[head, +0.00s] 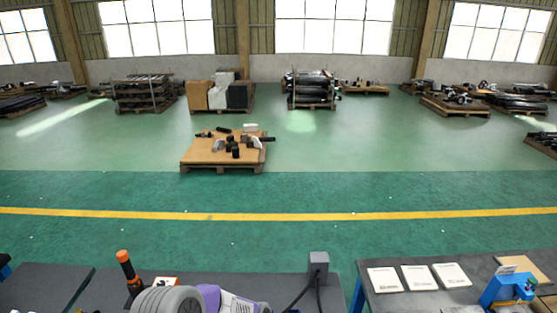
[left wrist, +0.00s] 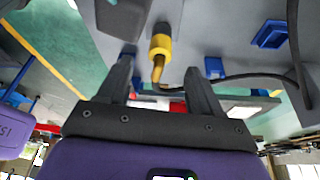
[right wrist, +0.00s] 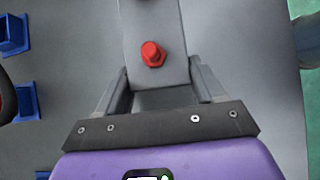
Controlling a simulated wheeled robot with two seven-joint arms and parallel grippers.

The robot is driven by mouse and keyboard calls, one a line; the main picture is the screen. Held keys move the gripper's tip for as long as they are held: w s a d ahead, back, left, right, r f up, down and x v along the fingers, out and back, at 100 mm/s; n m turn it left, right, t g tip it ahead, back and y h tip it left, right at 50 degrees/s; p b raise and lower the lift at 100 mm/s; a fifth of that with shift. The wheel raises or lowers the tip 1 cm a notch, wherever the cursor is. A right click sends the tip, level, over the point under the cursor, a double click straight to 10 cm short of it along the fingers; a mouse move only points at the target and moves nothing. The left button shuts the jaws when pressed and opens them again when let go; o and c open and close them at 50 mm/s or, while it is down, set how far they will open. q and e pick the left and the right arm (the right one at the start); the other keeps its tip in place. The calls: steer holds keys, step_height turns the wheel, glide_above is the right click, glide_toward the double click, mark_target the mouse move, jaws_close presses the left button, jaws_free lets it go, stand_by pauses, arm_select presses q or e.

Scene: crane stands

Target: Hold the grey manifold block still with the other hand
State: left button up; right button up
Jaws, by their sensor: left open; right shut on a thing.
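In the right wrist view, my right gripper (right wrist: 158,70) is shut on the grey manifold block (right wrist: 170,30), with a finger against each side. A red plug (right wrist: 152,53) stands on the face toward the camera. In the left wrist view, my left gripper (left wrist: 160,68) is open and holds nothing. A yellow fitting (left wrist: 160,43) with a brass-coloured end lies beyond and partly between its fingertips, apart from them. Neither gripper's fingers show in the head view, where only part of my arm appears at the bottom edge.
A grey box (head: 318,263) with dark cables stands on the dark bench. An orange-handled tool (head: 125,262) stands to its left. White cards (head: 417,277) and a blue device (head: 505,288) are on the right bench. A black cable (left wrist: 250,75) runs near my left gripper.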

arm_select(q)
steer(key=v, duration=1.1)
arm_select(e)
steer(key=o, duration=1.3)
steer(key=shift+o, duration=0.2)
